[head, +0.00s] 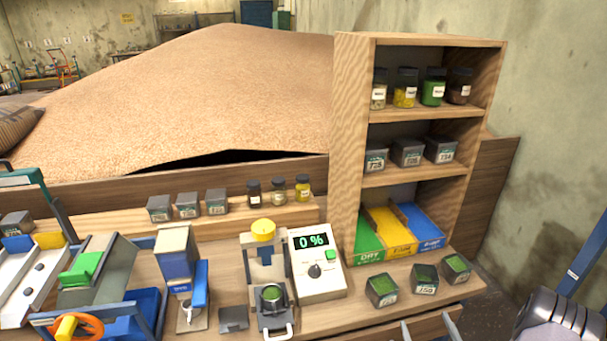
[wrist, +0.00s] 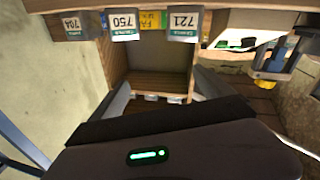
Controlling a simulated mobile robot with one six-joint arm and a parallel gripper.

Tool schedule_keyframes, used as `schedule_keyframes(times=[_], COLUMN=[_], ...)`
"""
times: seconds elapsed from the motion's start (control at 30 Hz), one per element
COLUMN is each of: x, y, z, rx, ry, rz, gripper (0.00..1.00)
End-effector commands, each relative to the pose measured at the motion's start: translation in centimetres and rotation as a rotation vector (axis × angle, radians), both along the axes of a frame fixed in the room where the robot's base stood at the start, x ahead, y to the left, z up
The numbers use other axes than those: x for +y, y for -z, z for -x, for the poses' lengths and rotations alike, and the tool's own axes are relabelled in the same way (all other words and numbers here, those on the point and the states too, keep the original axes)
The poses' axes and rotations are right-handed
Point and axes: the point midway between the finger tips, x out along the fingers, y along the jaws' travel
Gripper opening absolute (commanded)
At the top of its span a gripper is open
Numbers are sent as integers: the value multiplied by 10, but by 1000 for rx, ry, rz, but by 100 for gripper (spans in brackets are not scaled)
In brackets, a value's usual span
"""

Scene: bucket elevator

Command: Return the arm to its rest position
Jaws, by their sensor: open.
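My gripper (wrist: 163,92) shows in the wrist view with its two grey fingers spread apart. Nothing is between them. In the head view a grey rounded part of my arm (head: 560,318) is at the lower right corner, beside the bench's right end.
A wooden shelf (head: 347,140) with jars, boxes and coloured trays stands on the bench. A meter reading 0 % (head: 318,274) and a yellow-topped press (head: 263,232) stand left of it. Small machines fill the left. A concrete wall (head: 560,110) is at right, with open floor before it.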

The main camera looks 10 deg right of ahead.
Motion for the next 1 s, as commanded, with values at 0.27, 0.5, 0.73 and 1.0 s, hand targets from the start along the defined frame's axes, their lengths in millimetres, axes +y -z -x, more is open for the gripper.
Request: schedule_keyframes(times=[0.27, 0.5, 0.73, 1.0], x=[84, 245, 343, 295], y=[-88, -190, -213, -238], z=[-40, -10, 140, 177], rx=[-112, -520, 1584, 1190], ry=[-350, -865, 1061, 178], rz=[440, 1278, -2223, -920], gripper=[91, 91, 91, 91])
